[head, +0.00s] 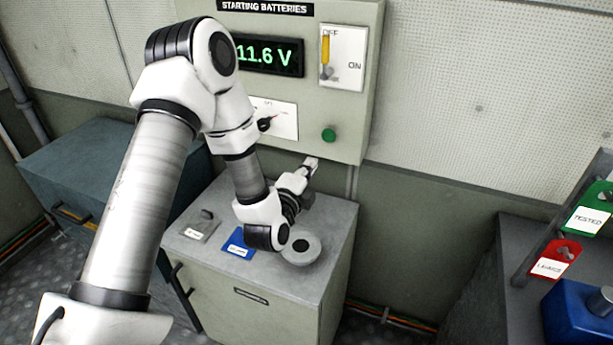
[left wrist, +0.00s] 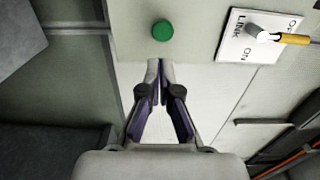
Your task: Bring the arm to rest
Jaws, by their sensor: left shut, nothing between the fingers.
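My left arm reaches in from the left and bends down over a grey cabinet. My left gripper (head: 312,163) is in front of the lower edge of the battery panel (head: 350,115), below its green button (head: 329,135). In the left wrist view the gripper (left wrist: 160,68) has its fingertips together with nothing between them. The green button (left wrist: 162,30) shows just beyond the tips, apart from them in the picture. Whether the tips touch the panel I cannot tell. My right gripper is not in view.
The panel has a display (head: 266,55) reading 11.6 V, a yellow-handled switch (head: 325,55) and a selector knob (head: 266,125). The grey cabinet (head: 262,300) carries a blue plate (head: 238,243). At right are green (head: 590,207) and red (head: 556,260) tags and a blue box (head: 578,318).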

